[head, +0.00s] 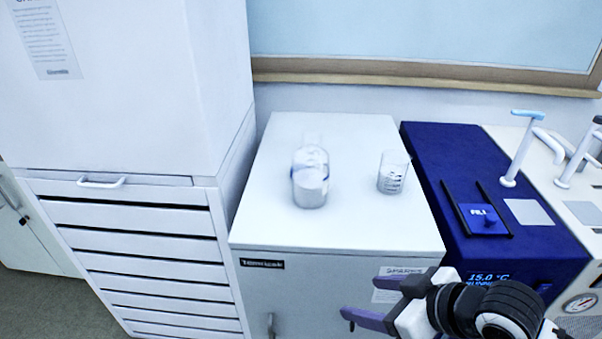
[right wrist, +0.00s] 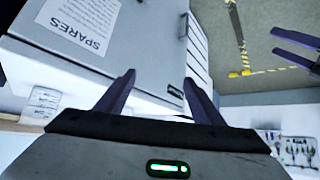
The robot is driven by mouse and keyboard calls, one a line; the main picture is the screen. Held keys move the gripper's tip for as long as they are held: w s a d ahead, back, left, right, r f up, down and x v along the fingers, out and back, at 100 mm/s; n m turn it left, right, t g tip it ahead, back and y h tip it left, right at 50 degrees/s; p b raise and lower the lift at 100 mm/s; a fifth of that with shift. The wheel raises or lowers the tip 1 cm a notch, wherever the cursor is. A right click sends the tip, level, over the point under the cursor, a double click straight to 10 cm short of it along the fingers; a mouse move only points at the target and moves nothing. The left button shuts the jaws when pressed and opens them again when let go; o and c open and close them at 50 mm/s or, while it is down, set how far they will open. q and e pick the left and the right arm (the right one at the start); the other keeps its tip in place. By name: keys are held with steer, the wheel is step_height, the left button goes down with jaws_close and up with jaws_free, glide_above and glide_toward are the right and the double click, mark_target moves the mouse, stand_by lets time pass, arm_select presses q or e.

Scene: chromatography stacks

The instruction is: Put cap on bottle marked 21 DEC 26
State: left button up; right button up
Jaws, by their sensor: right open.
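A clear glass bottle (head: 310,180) with pale contents and a bluish band stands upright on the white cabinet top. Its mouth looks bare, and any date marking on it is unreadable. I see no cap in either view. My right gripper (head: 362,297) is open and empty in front of the cabinet, below and to the right of the bottle, well apart from it. Its two purple fingers also show in the right wrist view (right wrist: 159,80) with nothing between them. Purple fingers at that view's right edge look like my left gripper (right wrist: 285,42), spread apart and empty.
A small glass beaker (head: 393,173) stands right of the bottle. A blue instrument (head: 450,150) with a display adjoins the cabinet top (head: 270,225) on the right. A tall white cabinet (head: 120,90) rises on the left. The cabinet top's front is clear.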

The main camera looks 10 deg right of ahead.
steer(key=s+f+m+g+h+b, duration=0.25)
steer(key=s+f, duration=0.75)
steer(key=f, duration=0.5)
arm_select(q)
step_height(320, 180, down, 7)
steer(key=d+b, duration=0.1)
steer(key=b, duration=0.6)
steer(key=shift+w+d, duration=0.2)
steer(key=shift+d, duration=0.2)
arm_select(e)
steer(key=a+f+t, duration=0.1)
steer(key=a+f, duration=0.1)
steer(key=f, duration=0.5)
steer(key=a+f+t, duration=0.2)
steer(key=f, duration=0.5)
steer(key=shift+w+a+f+m+y, duration=0.15)
steer(key=shift+a+f+m+y, duration=0.15)
steer(key=shift+a+m+y, duration=0.15)
steer(key=shift+t, duration=0.25)
arm_select(q)
steer(key=shift+c, duration=0.4)
arm_select(e)
steer(key=shift+c, duration=0.5)
